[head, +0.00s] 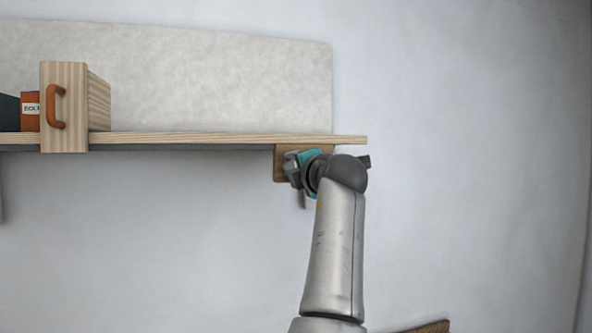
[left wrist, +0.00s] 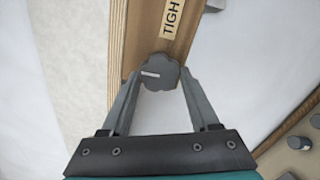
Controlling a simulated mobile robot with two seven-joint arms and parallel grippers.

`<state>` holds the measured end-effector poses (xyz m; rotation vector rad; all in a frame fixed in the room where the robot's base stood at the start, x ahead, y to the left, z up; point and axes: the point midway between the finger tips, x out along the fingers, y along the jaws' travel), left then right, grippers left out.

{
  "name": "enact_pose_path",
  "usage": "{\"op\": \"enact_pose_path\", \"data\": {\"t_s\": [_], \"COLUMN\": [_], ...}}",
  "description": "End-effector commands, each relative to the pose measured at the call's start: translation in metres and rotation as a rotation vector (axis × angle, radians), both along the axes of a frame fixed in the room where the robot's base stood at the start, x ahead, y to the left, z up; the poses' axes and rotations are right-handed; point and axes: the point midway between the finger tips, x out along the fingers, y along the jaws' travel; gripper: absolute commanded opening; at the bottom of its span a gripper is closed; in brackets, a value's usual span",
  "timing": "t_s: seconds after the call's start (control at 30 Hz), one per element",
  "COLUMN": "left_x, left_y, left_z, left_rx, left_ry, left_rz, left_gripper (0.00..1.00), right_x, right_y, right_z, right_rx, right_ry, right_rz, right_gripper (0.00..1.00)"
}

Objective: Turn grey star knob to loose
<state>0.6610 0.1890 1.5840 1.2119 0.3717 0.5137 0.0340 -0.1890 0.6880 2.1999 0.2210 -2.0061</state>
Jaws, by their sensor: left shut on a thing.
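The grey star knob (left wrist: 158,68) sits on a wooden plate (left wrist: 158,28) in the left wrist view, with a short white line on its face. A label (left wrist: 172,18) on the plate reads "TIGH", cut off by the frame edge. My left gripper (left wrist: 153,78) has one finger on each side of the knob and is shut on it. In the head view my left gripper (head: 296,172) is at the wooden plate (head: 281,163) under the shelf's right end, and my wrist hides most of it. My right gripper is not in view.
The wooden shelf (head: 220,138) runs just above my left gripper. A brown board with grey round parts (left wrist: 299,142) shows lower right. Space right of my arm is clear.

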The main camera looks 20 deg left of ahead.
Motion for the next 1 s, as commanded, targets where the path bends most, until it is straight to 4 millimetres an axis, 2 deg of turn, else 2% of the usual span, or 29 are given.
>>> {"op": "enact_pose_path", "data": {"t_s": [0.43, 0.47, 0.5, 0.83, 1.0], "left_x": [-0.001, 0.000, 0.000, -0.002, -0.015], "left_y": [0.001, 0.001, 0.001, -0.001, -0.010], "left_z": [0.003, 0.003, 0.003, 0.001, -0.001], "left_rx": [-0.008, -0.008, -0.008, -0.007, -0.007], "left_ry": [-0.013, -0.013, -0.013, -0.009, -0.010], "left_rz": [0.000, -0.001, -0.001, 0.000, -0.001], "left_gripper": [0.06, 0.65, 0.67, 0.67, 0.67], "right_x": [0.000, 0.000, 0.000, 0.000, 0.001], "right_y": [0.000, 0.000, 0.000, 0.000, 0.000], "right_z": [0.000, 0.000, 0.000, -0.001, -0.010], "right_rx": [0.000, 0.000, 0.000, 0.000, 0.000], "right_ry": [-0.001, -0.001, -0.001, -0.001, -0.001], "right_rz": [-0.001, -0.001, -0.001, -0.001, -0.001], "right_gripper": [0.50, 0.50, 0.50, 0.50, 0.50]}}
